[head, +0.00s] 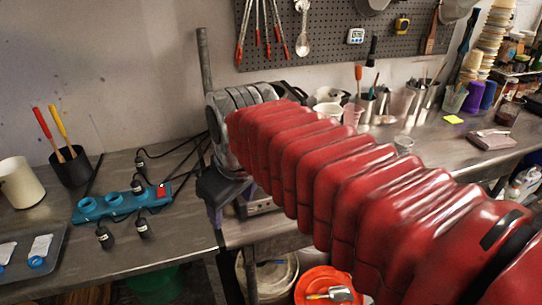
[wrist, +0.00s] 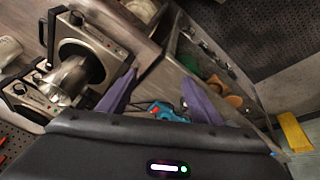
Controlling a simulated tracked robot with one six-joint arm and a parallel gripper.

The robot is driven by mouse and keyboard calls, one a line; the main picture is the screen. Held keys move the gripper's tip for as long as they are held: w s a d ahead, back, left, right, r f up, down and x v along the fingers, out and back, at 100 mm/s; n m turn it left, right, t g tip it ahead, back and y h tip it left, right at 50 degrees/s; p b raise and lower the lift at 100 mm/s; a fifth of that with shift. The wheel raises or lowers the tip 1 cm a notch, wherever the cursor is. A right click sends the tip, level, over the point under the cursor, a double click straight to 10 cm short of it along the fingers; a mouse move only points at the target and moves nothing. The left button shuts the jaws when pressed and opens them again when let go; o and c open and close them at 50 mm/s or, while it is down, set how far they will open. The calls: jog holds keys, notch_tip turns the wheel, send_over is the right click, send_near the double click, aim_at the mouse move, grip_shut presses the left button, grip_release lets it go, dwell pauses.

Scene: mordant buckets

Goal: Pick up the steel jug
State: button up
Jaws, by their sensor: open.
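The steel jug (wrist: 68,79) shows in the wrist view at the left, a shiny metal vessel among square steel hot plates. I cannot tell exactly which surface it rests on. My gripper (wrist: 159,80) has its two purple fingers spread apart with nothing held between them. The jug lies to the left of the left finger, outside the jaws. In the head view my gripper (head: 219,190) hangs over the bench by the gap between the two worktops. I cannot make out the jug there; my red-sleeved arm covers much of the middle.
A blue power strip (head: 122,203) with black plugs and cables lies on the left bench. A grey upright post (head: 204,75) stands close behind my gripper. A hot plate (head: 255,205) is partly hidden below it. An orange bucket (head: 325,283) stands under the bench.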

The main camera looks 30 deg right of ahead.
jog(key=w+d+n+g, duration=0.1)
jog(key=w+d+n, duration=0.2)
jog(key=w+d, duration=0.2)
jog(key=w+d+r+n+g, duration=0.1)
jog(key=w+d+n, duration=0.2)
jog(key=w+d, duration=0.3)
jog(key=w+d+r+n+g, duration=0.1)
jog(key=w+d+n, duration=0.3)
jog(key=d, duration=0.6)
jog(key=shift+w+g, duration=0.6)
jog(key=shift+w, duration=0.25)
notch_tip(320, 180, down, 8)
jog(key=shift+f, duration=0.25)
jog(key=shift+f, duration=2.6)
jog(key=shift+c, duration=0.7)
jog(key=shift+s, duration=0.1)
grip_shut()
